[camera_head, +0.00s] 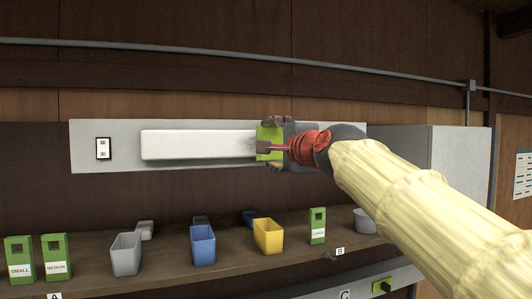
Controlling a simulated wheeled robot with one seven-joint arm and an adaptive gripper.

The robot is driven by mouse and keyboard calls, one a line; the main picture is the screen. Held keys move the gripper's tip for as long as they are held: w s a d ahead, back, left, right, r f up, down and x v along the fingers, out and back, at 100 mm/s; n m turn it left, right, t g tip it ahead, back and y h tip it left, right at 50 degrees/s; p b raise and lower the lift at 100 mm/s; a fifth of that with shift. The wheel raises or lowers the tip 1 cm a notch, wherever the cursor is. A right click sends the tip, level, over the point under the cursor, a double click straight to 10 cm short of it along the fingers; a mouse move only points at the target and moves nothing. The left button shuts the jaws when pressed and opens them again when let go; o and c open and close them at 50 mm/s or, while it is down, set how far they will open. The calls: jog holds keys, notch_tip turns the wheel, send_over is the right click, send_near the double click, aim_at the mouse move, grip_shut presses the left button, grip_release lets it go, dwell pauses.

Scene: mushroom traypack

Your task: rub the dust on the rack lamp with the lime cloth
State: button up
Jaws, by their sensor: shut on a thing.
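The rack lamp (195,145) is a long white bar on a pale grey back panel, above the shelf. A faint grey speckled patch, the dust (246,147), shows near its right end, just left of the cloth. The lime cloth (264,133) is at the lamp's right end and covers part of it. My gripper (274,147) is shut on the lime cloth, reaching in from the right. Its fingers and wrist hide the lamp's right end. I cannot tell how firmly the cloth touches the lamp.
Below, the shelf (90,284) holds a grey bin (126,254), a blue bin (203,245), a yellow bin (268,236) and several green label holders (318,226). A switch (103,148) sits left of the lamp. A grey cabinet (455,175) stands right, behind my arm. The lamp's front is clear leftward.

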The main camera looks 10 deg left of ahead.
aim_at(237, 144)
jog(key=shift+s+a+p, duration=0.5)
jog(key=shift+a+p, duration=0.35)
jog(key=shift+p, duration=0.5)
jog(key=shift+s+a+p, duration=0.5)
jog(key=shift+a+p, duration=0.35)
jog(key=shift+p, duration=0.5)
jog(key=shift+a+r+p, duration=0.1)
jog(key=shift+p, duration=0.55)
jog(key=shift+s+a+p, duration=0.15)
jog(key=shift+p, duration=0.25)
jog(key=s+a+p, duration=0.1)
jog(key=a+p, duration=0.1)
jog(key=p, duration=0.4)
jog(key=shift+s+a+r, duration=0.1)
jog(key=shift+s+a, duration=0.05)
jog(key=shift+s, duration=0.05)
jog(key=shift+s+a+p, duration=0.2)
jog(key=shift+a+p, duration=0.1)
jog(key=shift+p, duration=0.4)
jog(key=shift+f, duration=0.2)
